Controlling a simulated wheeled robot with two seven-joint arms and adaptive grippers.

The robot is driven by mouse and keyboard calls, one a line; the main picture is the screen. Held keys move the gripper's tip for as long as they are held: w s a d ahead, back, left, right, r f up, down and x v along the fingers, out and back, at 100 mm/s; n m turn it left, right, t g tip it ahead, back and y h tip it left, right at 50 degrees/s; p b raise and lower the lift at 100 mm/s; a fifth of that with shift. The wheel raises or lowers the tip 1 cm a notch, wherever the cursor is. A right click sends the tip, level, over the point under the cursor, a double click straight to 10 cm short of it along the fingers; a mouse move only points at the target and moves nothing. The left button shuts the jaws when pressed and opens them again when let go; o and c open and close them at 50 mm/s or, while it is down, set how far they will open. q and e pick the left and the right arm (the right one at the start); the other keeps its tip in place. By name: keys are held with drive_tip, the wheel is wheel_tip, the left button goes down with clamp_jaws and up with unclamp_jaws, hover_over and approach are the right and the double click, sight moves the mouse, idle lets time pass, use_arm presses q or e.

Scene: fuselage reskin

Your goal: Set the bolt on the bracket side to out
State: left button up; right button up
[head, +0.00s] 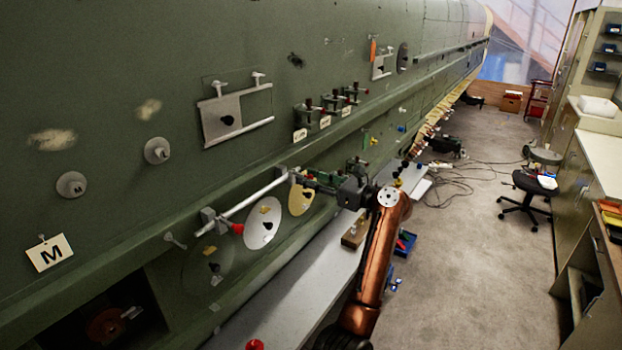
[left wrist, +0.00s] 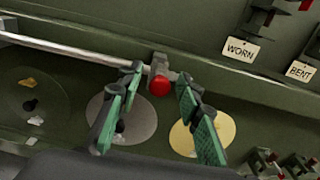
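A silvery rod (head: 245,203) runs along the green fuselage wall between two grey mounts. A red knob (head: 237,229) sits at its left mount. In the left wrist view the rod (left wrist: 75,50) ends at a small mount with a red knob (left wrist: 160,86), perhaps the bolt's handle. My left gripper (left wrist: 160,90) is open, its green-padded fingers on either side of this knob and apart from it. My right gripper is not in view.
A pale disc (head: 263,222) and a yellow disc (head: 301,197) lie on the wall below the rod. Red-handled clamps (head: 330,105) with labels sit above; WORN (left wrist: 241,49) and BENT (left wrist: 300,71) are legible. A white bench (head: 290,285) runs below.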

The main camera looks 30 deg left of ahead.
use_arm(q)
drive_tip(key=d, duration=1.2)
drive_tip(key=shift+s, duration=0.45)
